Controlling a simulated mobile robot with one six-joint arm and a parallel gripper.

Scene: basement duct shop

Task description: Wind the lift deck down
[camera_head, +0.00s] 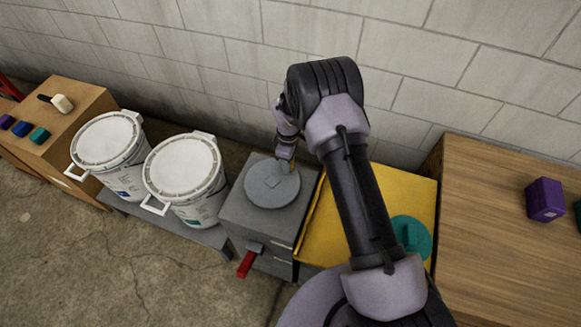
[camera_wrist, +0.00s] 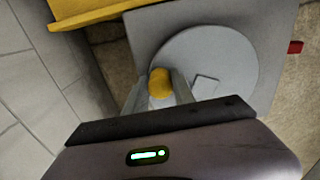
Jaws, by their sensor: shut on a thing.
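A grey box (camera_head: 235,212) stands in the middle with a round grey crank disc (camera_head: 268,190) on its top. The disc also shows in the wrist view (camera_wrist: 232,50). A yellow knob (camera_wrist: 160,83) stands near the disc's rim, on the side toward the wall. My gripper (camera_head: 286,163) is shut on this knob, with one finger on each side of it. The yellow lift deck (camera_head: 325,225) is just right of the box, partly hidden behind my arm. A round teal thing (camera_head: 417,249) lies on the deck. The deck's height is hard to judge.
A red lever (camera_head: 246,264) sticks out of the box's front. Two white lidded buckets (camera_head: 105,140) stand on a low grey bench at left. A wooden bench (camera_head: 490,240) with a purple block (camera_head: 545,199) is at right. The block wall is close behind.

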